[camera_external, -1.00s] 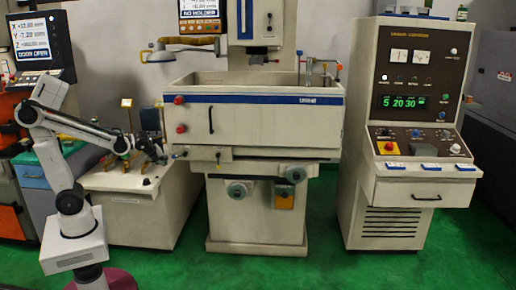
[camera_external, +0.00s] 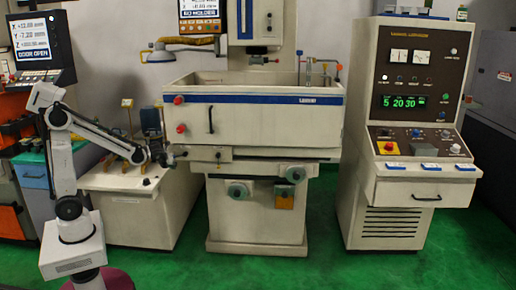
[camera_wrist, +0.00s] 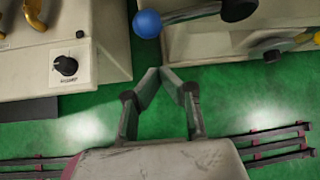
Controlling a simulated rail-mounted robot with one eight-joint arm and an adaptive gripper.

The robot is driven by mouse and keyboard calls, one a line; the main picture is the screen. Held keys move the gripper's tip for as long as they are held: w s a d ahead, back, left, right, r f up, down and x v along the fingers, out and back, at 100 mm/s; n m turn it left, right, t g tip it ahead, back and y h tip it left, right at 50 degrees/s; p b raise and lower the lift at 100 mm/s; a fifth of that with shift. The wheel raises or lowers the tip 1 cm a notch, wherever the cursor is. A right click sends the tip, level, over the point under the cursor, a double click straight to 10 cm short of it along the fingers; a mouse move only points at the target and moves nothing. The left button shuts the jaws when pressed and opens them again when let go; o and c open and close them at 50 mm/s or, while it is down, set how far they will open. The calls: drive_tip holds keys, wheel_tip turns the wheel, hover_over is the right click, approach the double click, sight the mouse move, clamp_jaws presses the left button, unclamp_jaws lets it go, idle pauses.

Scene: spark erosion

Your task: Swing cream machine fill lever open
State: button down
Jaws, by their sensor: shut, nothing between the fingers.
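The cream machine (camera_external: 258,130) stands in the middle of the external view, with a wide tank and red knobs on its left end. In the wrist view a lever with a blue ball (camera_wrist: 147,23) on a metal rod lies ahead of my fingertips, beside the cream body. I cannot tell for sure whether this is the fill lever. My gripper (camera_wrist: 160,72) is shut and empty, with a gap between its tips and the ball. In the external view my gripper (camera_external: 169,160) is small, beside the machine's lower left edge.
A low cream cabinet (camera_external: 145,215) stands left of the machine; its black dial (camera_wrist: 66,65) and brass parts (camera_wrist: 35,12) show in the wrist view. A control console (camera_external: 408,130) stands at right. Green floor shows in the gap between cabinet and machine.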

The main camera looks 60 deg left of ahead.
sight(180, 156)
drive_tip(key=a+r, duration=0.1)
drive_tip(key=w+a+r, duration=0.1)
drive_tip(key=r, duration=0.1)
drive_tip(key=shift+a, duration=0.15)
drive_tip(key=shift+r, duration=0.1)
idle(0.4)
